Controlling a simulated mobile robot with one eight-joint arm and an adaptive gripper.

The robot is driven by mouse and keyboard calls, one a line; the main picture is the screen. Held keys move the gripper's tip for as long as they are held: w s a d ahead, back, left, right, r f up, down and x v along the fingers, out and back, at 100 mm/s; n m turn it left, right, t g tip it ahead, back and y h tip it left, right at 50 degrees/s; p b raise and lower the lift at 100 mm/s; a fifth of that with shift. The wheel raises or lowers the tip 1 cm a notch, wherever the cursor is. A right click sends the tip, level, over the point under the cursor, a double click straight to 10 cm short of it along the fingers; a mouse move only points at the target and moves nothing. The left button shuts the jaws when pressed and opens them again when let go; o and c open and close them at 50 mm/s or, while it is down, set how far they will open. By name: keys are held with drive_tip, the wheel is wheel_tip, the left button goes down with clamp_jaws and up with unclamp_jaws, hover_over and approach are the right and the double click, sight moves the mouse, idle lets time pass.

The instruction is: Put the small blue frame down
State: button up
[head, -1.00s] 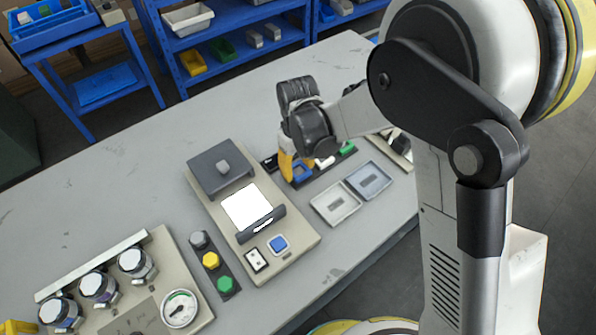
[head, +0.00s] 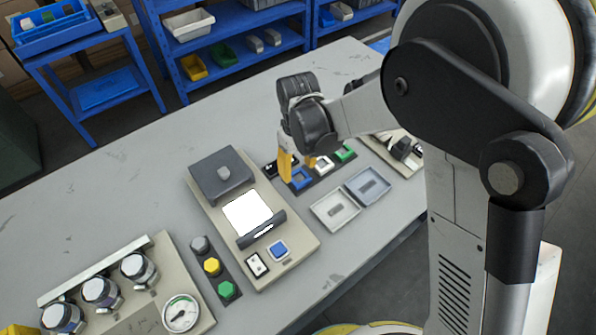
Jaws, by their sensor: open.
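The small blue frame (head: 301,179) lies at the left part of a dark strip on the grey workbench, just right of the beige machine. My gripper (head: 286,166) points down at the strip's left end, with a yellow-orange finger beside and just behind the frame. The jaws are open, and the frame appears to rest on the strip. The far finger is mostly hidden by the wrist, so I cannot tell whether any finger touches the frame.
A white piece (head: 324,163) and a green piece (head: 345,153) sit on the same strip. Two shallow trays, one light (head: 334,210) and one grey-blue (head: 368,186), lie in front. The beige machine (head: 209,196) stands left. Bare bench lies behind it.

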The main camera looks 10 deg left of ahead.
sight(298, 178)
wheel_tip(298, 178, up, 9)
drive_tip(key=p, duration=0.3)
drive_tip(key=s+d+r+m+t+y, duration=0.1)
drive_tip(key=d+r+m, duration=0.1)
drive_tip(key=d+r, duration=0.5)
drive_tip(key=s+d+r+m+t, duration=0.15)
drive_tip(key=d+r, duration=0.25)
drive_tip(key=d, duration=0.4)
drive_tip(key=s+d+r+m+t, duration=0.1)
drive_tip(key=s+d+m+t, duration=0.1)
drive_tip(key=s+d, duration=0.3)
drive_tip(key=s+d+r+m+t+h, duration=0.1)
drive_tip(key=s+d+m, duration=0.3)
drive_tip(key=d, duration=0.5)
drive_tip(key=shift+s+d+r+t, duration=0.35)
drive_tip(key=shift+d+r+t, duration=0.05)
drive_tip(key=shift+t, duration=0.45)
drive_tip(key=shift+a+m, duration=0.15)
drive_tip(key=shift+m, duration=0.1)
